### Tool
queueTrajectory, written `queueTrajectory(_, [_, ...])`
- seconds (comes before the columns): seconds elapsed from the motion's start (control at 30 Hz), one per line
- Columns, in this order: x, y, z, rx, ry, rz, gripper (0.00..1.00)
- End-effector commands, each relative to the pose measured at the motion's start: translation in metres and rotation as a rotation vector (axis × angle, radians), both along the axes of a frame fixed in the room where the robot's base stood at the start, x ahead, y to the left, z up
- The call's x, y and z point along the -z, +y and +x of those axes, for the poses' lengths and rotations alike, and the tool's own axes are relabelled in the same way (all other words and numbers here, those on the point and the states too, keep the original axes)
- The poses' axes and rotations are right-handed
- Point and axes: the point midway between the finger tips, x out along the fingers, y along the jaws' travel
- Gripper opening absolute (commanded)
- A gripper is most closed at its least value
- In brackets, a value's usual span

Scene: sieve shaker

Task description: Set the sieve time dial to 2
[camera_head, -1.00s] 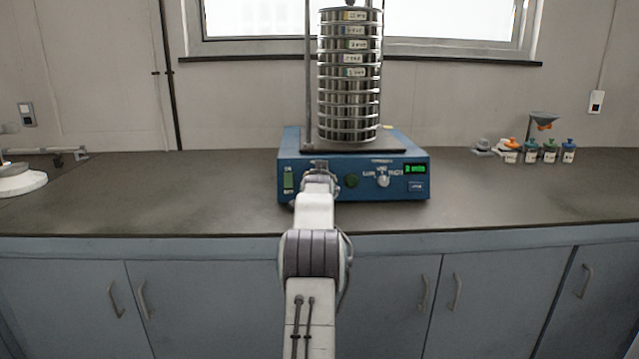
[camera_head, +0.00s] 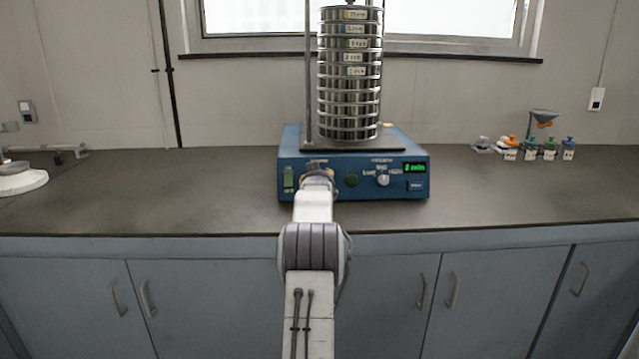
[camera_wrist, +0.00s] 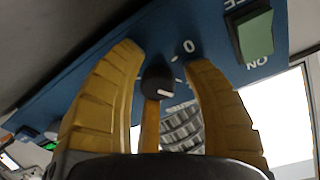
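The blue sieve shaker base (camera_head: 330,165) stands on the counter with a stack of metal sieves (camera_head: 348,75) on top. In the wrist view, the black time dial (camera_wrist: 158,83) with a white mark sits on the blue panel, near a printed 0. My gripper (camera_wrist: 165,60) has its yellow fingers apart on both sides of the dial, with a gap visible at least on the right. In the head view my gripper (camera_head: 317,178) is at the panel's left part and hides the dial. The green display (camera_head: 415,168) shows a blurred digit and "min".
A green switch (camera_wrist: 255,32) marked ON is beside the dial; in the head view the switch (camera_head: 289,178) is at the panel's left. Small bottles (camera_head: 550,150) stand far right.

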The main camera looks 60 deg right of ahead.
Motion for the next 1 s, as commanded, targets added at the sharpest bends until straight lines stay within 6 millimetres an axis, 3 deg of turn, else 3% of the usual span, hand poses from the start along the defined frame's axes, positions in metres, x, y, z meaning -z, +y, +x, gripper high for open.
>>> queueTrajectory(0.1, [0.0, 0.0, -0.001, 0.001, 0.0, 0.001, 0.55])
queueTrajectory(0.57, [-0.004, 0.006, -0.005, 0.002, 0.0, 0.0, 0.55])
queueTrajectory(1.0, [-0.018, 0.048, -0.028, 0.001, 0.0, 0.001, 0.55])
